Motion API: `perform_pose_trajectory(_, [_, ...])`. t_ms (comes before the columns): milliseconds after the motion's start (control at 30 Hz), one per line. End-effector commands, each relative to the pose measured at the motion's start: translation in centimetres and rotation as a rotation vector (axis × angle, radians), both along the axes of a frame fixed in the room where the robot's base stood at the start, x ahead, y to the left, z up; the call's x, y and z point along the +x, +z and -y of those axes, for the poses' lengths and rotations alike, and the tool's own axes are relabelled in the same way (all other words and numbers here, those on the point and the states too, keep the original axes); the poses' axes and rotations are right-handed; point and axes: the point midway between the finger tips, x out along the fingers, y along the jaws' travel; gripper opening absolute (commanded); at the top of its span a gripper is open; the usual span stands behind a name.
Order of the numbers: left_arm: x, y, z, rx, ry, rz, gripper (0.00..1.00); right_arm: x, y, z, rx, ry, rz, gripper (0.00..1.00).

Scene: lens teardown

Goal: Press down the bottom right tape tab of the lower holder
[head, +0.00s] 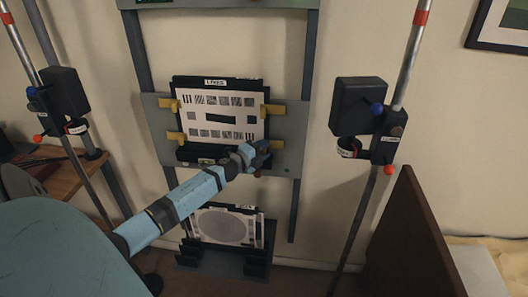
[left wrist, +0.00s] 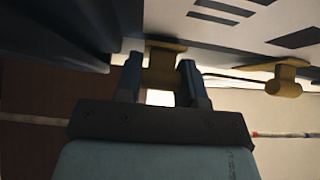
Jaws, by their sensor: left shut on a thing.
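A white test chart (head: 222,118) labelled "LENS" is held on a grey wall board (head: 284,165) by yellow tape tabs at its corners. The bottom right tape tab (head: 277,144) is just beside my left gripper (head: 262,153), which reaches up to the chart's lower right corner. In the left wrist view, my left gripper (left wrist: 159,78) has its dark fingers on both sides of a yellow tab (left wrist: 163,66) and is shut on it. Another yellow tab (left wrist: 284,80) shows to the right there. My right gripper is not in view.
A dark rack (head: 255,267) below holds a panel with a grey circle (head: 224,227). Stands with black boxes (head: 357,104) are on both sides. A brown panel (head: 408,245) is at the lower right, and a wooden table (head: 60,178) at the left.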

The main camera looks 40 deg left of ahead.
Motion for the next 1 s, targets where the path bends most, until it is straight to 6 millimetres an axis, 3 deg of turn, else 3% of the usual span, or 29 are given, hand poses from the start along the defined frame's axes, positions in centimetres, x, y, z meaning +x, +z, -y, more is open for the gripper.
perform_pose_trajectory(367, [0.1,0.3,-0.2,0.001,0.001,0.004,0.00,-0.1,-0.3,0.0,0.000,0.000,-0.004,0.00])
perform_pose_trajectory(400, [0.1,0.3,-0.2,0.001,0.001,0.004,0.45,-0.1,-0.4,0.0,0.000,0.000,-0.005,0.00])
perform_pose_trajectory(500, [0.1,0.2,-0.1,0.001,0.001,0.003,0.62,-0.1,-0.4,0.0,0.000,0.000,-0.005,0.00])
perform_pose_trajectory(833, [0.0,0.1,0.0,-0.001,0.008,0.001,0.62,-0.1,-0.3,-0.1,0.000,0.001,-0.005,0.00])
perform_pose_trajectory(1000, [-0.3,0.2,0.8,-0.005,0.091,0.000,0.62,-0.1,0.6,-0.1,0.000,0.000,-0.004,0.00])
